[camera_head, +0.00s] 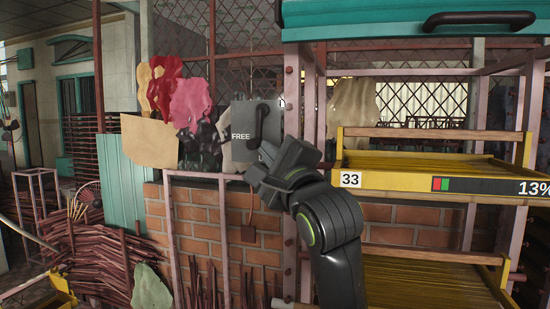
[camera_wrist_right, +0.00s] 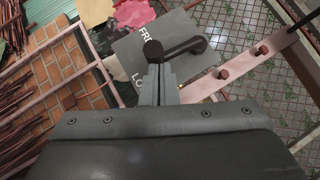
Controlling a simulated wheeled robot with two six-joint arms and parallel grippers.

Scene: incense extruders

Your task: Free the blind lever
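The blind lever is a black handle (camera_head: 263,122) on a grey plate (camera_head: 240,115) marked FREE, fixed above the brick wall. In the right wrist view the black handle (camera_wrist_right: 183,48) has a round end. It lies across the plate (camera_wrist_right: 130,45) between FRE and LO lettering, both partly hidden. My right gripper (camera_head: 264,158) is just below the plate in the head view. In the right wrist view its fingers (camera_wrist_right: 163,72) are together, with their tips right at the round end. I cannot tell whether they touch it. My left gripper is not in view.
A yellow rack (camera_head: 400,182) with trays, numbered 33 and showing 13%, stands at right. Pink metal posts (camera_head: 308,100) stand beside the lever plate. Pink, red and tan sheets (camera_head: 192,100) are left of it. Bundles of brown sticks (camera_head: 100,260) lie at lower left.

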